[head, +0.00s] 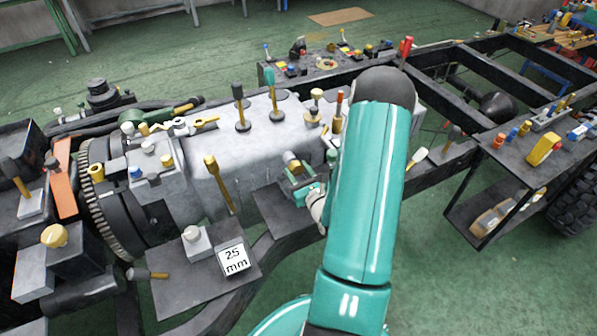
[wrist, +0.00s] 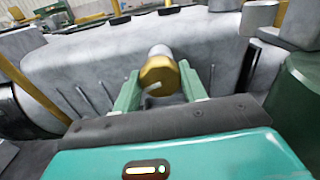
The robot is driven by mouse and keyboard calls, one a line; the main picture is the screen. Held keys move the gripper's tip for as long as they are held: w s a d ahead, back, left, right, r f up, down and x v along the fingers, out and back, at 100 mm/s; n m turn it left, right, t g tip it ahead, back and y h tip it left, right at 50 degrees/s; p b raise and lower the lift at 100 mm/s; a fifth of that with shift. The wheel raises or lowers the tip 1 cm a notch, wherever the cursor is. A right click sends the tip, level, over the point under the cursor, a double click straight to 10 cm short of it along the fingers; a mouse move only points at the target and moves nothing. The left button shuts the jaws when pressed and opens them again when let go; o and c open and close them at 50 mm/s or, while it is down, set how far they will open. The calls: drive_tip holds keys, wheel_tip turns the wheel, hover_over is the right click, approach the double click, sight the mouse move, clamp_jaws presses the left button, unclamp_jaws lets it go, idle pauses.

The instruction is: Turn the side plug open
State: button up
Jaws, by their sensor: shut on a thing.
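The side plug (wrist: 158,72) is a round brass-coloured cap on a short grey neck, on the side of the grey gearbox housing (wrist: 100,62). A pale mark shows on its face. My gripper (wrist: 161,86) has its two green fingers on either side of the plug and is shut on it. In the head view my gripper (head: 302,177) reaches the housing's near side, where the plug (head: 291,160) shows small at the fingertips. My teal arm stands in front and hides part of the housing and frame to the right.
A yellow-handled lever (head: 218,182) stands left of my gripper. A dark plate with a "25 mm" block (head: 233,259) lies below left. Several levers rise from the housing top. Dark frame rails (head: 480,66) and a parts shelf (head: 520,150) are to the right.

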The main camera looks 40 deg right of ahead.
drive_tip(key=n, duration=0.4)
drive_tip(key=shift+w+a+n, duration=0.1)
drive_tip(key=shift+n, duration=2.1)
drive_tip(key=o, duration=1)
drive_tip(key=shift+f, duration=0.1)
